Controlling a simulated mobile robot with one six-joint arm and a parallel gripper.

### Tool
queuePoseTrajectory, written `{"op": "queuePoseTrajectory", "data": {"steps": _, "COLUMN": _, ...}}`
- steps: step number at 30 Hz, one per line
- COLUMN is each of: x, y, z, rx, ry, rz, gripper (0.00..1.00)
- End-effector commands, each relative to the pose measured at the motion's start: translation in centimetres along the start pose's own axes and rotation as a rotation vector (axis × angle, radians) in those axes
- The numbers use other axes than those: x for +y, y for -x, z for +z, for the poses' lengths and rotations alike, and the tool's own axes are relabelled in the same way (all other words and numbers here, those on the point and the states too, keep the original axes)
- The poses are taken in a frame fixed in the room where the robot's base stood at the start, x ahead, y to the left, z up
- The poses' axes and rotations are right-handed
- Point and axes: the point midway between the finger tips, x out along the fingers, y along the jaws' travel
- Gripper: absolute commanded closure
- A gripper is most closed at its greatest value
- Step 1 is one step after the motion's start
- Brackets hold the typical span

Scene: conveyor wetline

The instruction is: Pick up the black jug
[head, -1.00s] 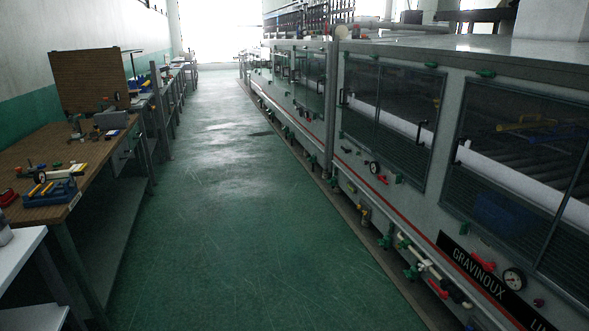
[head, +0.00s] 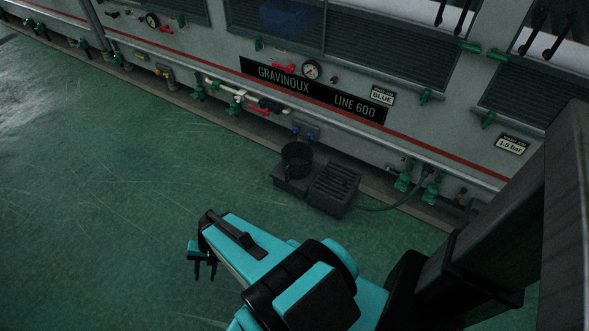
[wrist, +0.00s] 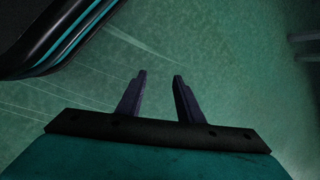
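A dark cylindrical vessel (head: 297,160), which looks like the black jug, stands upright on a low dark base on the floor, against the machine's foot. My gripper (head: 204,270) is to its left and nearer to me in the head view, well apart from it. In the wrist view my gripper (wrist: 160,78) has its two fingers apart with only green floor between them. The jug does not show in the wrist view. Its handle cannot be made out.
A ribbed dark box (head: 334,187) adjoins the jug on the right, with a hose (head: 395,203) running to the machine. The grey machine (head: 210,60) has green valves and pipes low on its front. Green floor (head: 100,190) at left is clear.

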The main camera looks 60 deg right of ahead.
Motion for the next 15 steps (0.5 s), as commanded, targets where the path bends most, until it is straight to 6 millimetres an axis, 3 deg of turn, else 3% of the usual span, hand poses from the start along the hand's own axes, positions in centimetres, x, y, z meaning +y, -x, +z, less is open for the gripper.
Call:
{"op": "queuePoseTrajectory", "data": {"steps": 1, "x": -0.2, "y": -0.8, "z": -2.2, "rx": 0.024, "ry": -0.078, "rz": -0.057, "gripper": 0.67}}
{"op": "queuePoseTrajectory", "data": {"steps": 5, "x": -1.1, "y": -0.5, "z": -6.8, "rx": 0.076, "ry": -0.277, "rz": -0.201, "gripper": 0.67}}
{"op": "queuePoseTrajectory", "data": {"steps": 10, "x": -1.2, "y": 0.8, "z": -13.2, "rx": 0.137, "ry": -0.538, "rz": -0.393, "gripper": 0.67}}
{"op": "queuePoseTrajectory", "data": {"steps": 15, "x": 0.1, "y": 3.0, "z": -19.8, "rx": 0.188, "ry": -0.797, "rz": -0.590, "gripper": 0.67}}
